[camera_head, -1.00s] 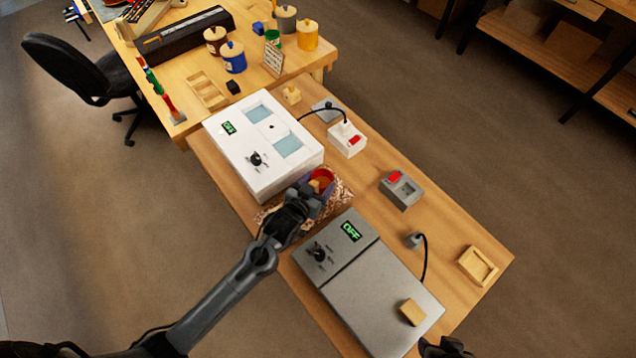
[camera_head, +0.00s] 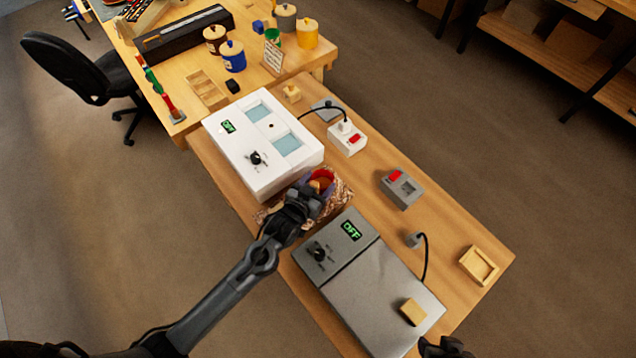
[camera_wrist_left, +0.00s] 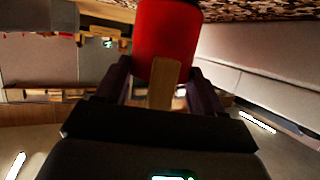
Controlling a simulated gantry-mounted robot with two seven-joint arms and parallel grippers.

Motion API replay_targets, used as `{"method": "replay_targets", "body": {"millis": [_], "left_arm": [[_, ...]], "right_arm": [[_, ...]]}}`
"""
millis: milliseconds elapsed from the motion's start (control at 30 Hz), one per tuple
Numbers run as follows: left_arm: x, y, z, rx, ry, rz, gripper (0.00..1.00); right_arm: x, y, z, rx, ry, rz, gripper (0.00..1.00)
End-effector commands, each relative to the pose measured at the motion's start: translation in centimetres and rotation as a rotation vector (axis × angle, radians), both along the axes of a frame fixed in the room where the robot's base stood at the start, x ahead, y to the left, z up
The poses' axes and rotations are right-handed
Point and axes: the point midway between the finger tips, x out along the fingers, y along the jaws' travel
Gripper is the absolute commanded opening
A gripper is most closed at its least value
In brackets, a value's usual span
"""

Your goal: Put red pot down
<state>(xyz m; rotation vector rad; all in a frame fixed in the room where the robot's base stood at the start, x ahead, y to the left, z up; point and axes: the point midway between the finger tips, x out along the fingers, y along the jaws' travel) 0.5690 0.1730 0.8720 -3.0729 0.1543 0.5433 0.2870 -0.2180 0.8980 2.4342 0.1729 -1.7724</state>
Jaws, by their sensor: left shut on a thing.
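The red pot (camera_head: 325,177) is at the middle of the bench in the head view, partly hidden by my left gripper (camera_head: 312,190). In the left wrist view the red pot (camera_wrist_left: 166,40) is large, with a pale wooden piece (camera_wrist_left: 164,82) between the fingers. My left gripper (camera_wrist_left: 165,85) is shut on this wooden piece, which looks like the pot's handle. The pot is over or on a brown speckled mat (camera_head: 343,198); I cannot tell whether it touches it. Of my right gripper (camera_head: 445,347) only a dark part shows at the bottom edge.
A white box (camera_head: 235,160) with a green display stands just behind the pot. A grey box (camera_head: 365,290) reading OFF stands in front. A grey switch box (camera_head: 401,189) and a wooden tray (camera_head: 478,266) lie to the right. Bare bench shows between them.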

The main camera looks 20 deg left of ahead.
Motion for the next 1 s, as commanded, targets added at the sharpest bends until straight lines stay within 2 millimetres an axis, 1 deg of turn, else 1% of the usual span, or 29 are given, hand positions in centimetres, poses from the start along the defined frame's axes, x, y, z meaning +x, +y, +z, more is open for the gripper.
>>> {"method": "replay_targets", "body": {"millis": [167,200,367,633,767,867,967,1000], "left_arm": [[0.0,0.0,-0.4,0.0,-0.001,0.0,0.31],[0.0,0.0,-0.3,0.0,-0.001,0.0,0.73],[0.0,0.0,-0.3,0.0,0.0,0.0,0.97],[0.0,0.0,-0.4,0.0,0.001,0.0,0.98],[0.0,0.0,0.1,0.0,0.0,0.0,0.98],[0.0,0.0,1.0,0.0,-0.001,0.0,0.98],[0.0,0.0,2.5,0.0,-0.002,0.0,0.98],[0.0,0.0,3.2,-0.001,-0.003,0.0,0.98]], "right_arm": [[0.0,0.0,-0.2,0.0,0.0,0.0,0.43],[0.0,0.0,-0.1,0.0,0.0,0.0,0.43],[0.0,0.0,-0.1,0.0,0.0,0.0,0.43],[0.0,0.0,-0.1,0.0,0.0,0.0,0.43],[0.0,0.0,0.0,0.0,0.0,0.0,0.43],[0.0,0.0,0.2,0.0,0.0,0.0,0.43],[0.0,0.0,0.5,0.0,0.0,-0.001,0.43],[0.0,0.0,0.7,0.0,0.0,-0.001,0.43]]}}
